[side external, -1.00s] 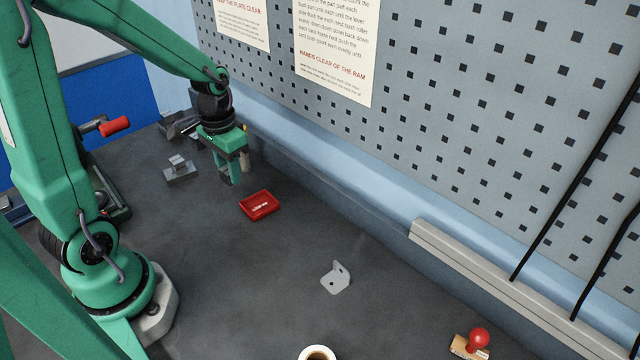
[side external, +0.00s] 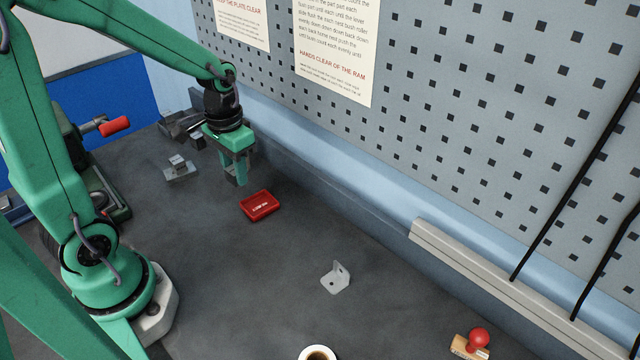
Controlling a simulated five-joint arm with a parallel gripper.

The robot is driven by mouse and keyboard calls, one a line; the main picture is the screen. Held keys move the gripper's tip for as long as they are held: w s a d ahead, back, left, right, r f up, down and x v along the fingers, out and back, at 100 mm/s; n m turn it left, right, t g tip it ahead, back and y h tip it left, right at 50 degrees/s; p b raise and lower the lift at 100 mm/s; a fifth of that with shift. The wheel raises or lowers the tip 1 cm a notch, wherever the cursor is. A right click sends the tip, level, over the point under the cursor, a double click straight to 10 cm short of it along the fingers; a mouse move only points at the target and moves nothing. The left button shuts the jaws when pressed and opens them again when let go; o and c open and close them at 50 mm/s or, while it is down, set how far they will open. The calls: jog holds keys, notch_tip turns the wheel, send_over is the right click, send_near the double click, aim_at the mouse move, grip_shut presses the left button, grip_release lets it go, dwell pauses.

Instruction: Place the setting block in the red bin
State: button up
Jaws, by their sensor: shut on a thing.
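The red bin (side external: 259,205) is a small shallow tray with a white label, sitting on the dark bench near the middle left. My gripper (side external: 237,179) points down just behind and to the left of the bin, above the bench. Its green fingers are shut on a small grey piece, which I take to be the setting block (side external: 231,180). The fingers hide most of it, so its full shape cannot be told.
A grey metal fixture (side external: 179,168) stands left of my gripper. A press with a red-handled lever (side external: 114,126) is at the far left. An angle bracket (side external: 336,277), a cup (side external: 318,354) and a red-knobbed stamp (side external: 477,341) lie toward the front. The bench between bin and bracket is clear.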

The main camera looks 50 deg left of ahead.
jog(key=w+d+r, duration=0.2)
jog(key=d+r, duration=0.1)
jog(key=d, duration=0.8)
jog(key=shift+w+m, duration=0.3)
jog(key=shift+w, duration=0.05)
jog(key=shift+f, duration=0.1)
send_near(270, 200)
jog(key=shift+f, duration=2.05)
jog(key=shift+f, duration=0.5)
jog(key=o, duration=1.1)
jog(key=shift+s, duration=0.1)
